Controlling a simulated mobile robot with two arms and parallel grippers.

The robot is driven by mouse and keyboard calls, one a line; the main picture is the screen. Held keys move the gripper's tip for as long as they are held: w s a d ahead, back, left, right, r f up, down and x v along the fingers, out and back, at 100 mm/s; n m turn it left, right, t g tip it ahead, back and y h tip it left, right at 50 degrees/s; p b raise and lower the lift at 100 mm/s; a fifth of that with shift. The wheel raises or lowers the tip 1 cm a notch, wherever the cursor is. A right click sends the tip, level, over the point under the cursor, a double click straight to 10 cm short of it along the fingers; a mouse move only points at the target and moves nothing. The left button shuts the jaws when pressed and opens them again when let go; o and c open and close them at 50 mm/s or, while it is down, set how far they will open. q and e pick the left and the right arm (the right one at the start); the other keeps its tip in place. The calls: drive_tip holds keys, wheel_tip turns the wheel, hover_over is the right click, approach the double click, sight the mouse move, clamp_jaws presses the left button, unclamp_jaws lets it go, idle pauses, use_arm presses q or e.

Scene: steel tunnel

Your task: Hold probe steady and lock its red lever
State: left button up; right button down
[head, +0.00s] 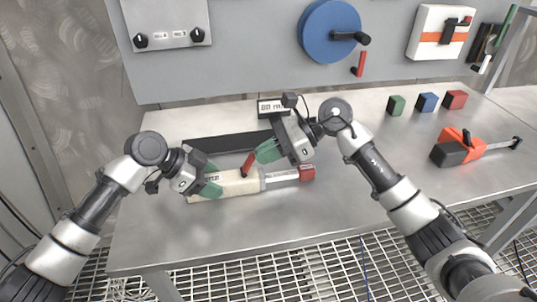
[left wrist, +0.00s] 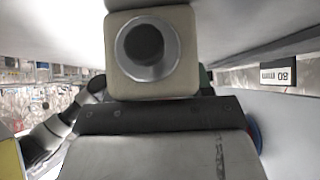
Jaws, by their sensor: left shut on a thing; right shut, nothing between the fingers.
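The probe (head: 238,184) is a cream body lying on the steel bench, with a grey rod and a red end block (head: 307,172) to its right. Its red lever (head: 249,163) stands up, tilted, near the right end of the body. My left gripper (head: 212,182) is shut on the left part of the probe. The probe's square cream end with a round dark socket (left wrist: 150,52) fills the top middle of the left wrist view. My right gripper (head: 262,152) is shut and empty, its green fingers close beside the lever; I cannot tell whether they touch it.
A dark strip (head: 225,143) and an 80 mm display (head: 272,107) are behind the probe. Green, blue and red blocks (head: 427,102) and an orange-black tool (head: 463,148) are at right. A panel with a blue wheel (head: 324,31) rises behind. The front of the bench is clear.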

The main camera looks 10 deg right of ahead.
sight(248, 162)
drive_tip(key=h, duration=0.1)
drive_tip(key=a+r+h, duration=0.1)
drive_tip(key=h, duration=0.1)
drive_tip(key=a+h, duration=0.1)
drive_tip(key=shift+a+r, duration=0.2)
drive_tip(key=shift+r, duration=0.1)
drive_tip(key=h, duration=0.1)
drive_tip(key=a+h, duration=0.1)
drive_tip(key=h, duration=0.1)
drive_tip(key=shift+a+r, duration=0.1)
drive_tip(key=shift+a, duration=0.2)
use_arm(q)
drive_tip(key=shift+d, duration=0.1)
use_arm(e)
drive_tip(key=shift+d+r, duration=0.1)
drive_tip(key=shift+r, duration=0.7)
drive_tip(key=shift+r, duration=0.1)
wheel_tip(248, 162, up, 10)
drive_tip(key=d, duration=0.1)
drive_tip(key=shift+d, duration=0.35)
